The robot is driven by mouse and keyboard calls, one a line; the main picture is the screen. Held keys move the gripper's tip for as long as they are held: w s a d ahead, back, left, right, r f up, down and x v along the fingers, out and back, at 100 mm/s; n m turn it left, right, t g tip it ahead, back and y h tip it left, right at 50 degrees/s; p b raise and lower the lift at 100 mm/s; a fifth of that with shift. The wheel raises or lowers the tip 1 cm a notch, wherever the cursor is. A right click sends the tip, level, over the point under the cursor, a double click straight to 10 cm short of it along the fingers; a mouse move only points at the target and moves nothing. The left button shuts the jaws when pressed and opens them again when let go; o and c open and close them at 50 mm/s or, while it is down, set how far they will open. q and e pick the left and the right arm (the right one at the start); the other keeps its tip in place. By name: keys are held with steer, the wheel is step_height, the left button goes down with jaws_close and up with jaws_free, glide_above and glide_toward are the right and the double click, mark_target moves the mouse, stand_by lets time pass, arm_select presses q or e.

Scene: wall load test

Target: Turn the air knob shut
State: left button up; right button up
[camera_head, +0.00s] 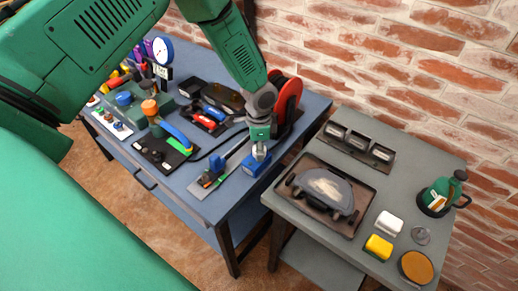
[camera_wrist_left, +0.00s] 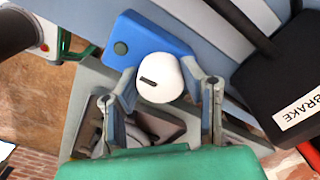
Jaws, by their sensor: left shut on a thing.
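The air knob (camera_wrist_left: 158,77) is a round white knob with a short black mark, on a blue block (camera_wrist_left: 122,47). In the head view my left gripper (camera_head: 260,151) points down at the blue block (camera_head: 252,168) at the blue table's right front edge. There the gripper mostly hides the knob. My right gripper is in neither view.
A red reel (camera_head: 288,98) stands behind my left gripper. Tools and small fixtures crowd the blue table. A grey table (camera_head: 300,215) on the right carries a dark tray (camera_head: 296,181) and a green can (camera_head: 440,190). A black part labelled BRAKE (camera_wrist_left: 285,85) is close to the right finger.

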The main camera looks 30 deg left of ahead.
arm_select(q)
steer(key=shift+w+r, duration=0.15)
steer(key=shift+w, duration=0.15)
steer(key=o, duration=1.1)
steer(key=shift+c, duration=0.2)
steer(key=shift+o, duration=0.4)
steer(key=shift+r, duration=0.2)
step_height(320, 180, up, 11)
